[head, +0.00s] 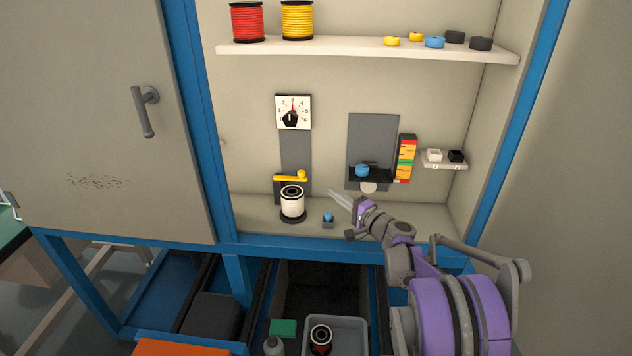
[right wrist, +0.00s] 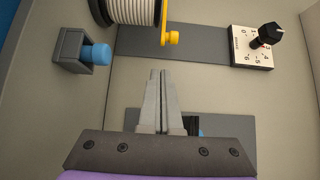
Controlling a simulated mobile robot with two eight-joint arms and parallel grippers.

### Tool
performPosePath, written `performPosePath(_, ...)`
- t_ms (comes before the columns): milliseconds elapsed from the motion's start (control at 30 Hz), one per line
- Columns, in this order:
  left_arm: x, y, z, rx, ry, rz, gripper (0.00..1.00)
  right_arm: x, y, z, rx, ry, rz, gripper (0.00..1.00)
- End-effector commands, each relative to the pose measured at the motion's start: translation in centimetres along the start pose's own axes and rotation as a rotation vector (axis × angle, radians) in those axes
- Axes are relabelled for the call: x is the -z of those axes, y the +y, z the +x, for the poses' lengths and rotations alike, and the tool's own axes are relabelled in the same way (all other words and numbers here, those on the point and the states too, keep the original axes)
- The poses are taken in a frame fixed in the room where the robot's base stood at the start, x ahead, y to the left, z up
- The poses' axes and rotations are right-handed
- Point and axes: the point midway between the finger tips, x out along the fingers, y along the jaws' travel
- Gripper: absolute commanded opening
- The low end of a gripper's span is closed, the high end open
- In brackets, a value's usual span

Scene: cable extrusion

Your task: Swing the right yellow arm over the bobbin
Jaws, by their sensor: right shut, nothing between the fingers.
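The yellow arm (head: 289,179) is a short bar with a round knob at its right end, on a dark bracket at the back wall. In the head view it shows just above and behind the white bobbin (head: 292,205), lying roughly sideways. In the right wrist view the yellow arm (right wrist: 166,27) runs beside the bobbin (right wrist: 130,10), between it and the wall plate; both are cut by the top edge. My right gripper (head: 333,194) is shut and empty, right of the bobbin. Its fingers (right wrist: 159,75) point toward the arm's knob, apart from it. My left gripper is out of view.
A blue button on a grey block (head: 328,219) stands right of the bobbin. A dial (head: 293,112) is on the wall above. A blue part (head: 362,170) sits on a dark ledge to the right. A shelf (head: 350,48) with spools crosses overhead.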

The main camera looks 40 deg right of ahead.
Motion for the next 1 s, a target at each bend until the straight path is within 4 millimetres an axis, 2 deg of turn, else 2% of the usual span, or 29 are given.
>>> performPosePath(167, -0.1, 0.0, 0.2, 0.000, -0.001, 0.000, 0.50, -0.1, 0.1, 1.7, 0.000, -0.003, 0.001, 0.00)
performPosePath(400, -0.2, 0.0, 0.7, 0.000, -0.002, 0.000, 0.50, -0.1, 0.1, 6.2, 0.000, -0.003, 0.001, 0.00)
performPosePath(600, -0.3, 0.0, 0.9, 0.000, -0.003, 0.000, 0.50, -0.1, 0.1, 9.0, -0.001, -0.002, 0.000, 0.00)
performPosePath(767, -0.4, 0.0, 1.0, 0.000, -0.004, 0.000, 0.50, 0.0, 0.0, 9.9, 0.000, -0.001, -0.001, 0.00)
performPosePath(1000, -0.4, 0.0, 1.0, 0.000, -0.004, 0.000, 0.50, 0.0, 0.0, 10.0, 0.000, 0.000, 0.000, 0.00)
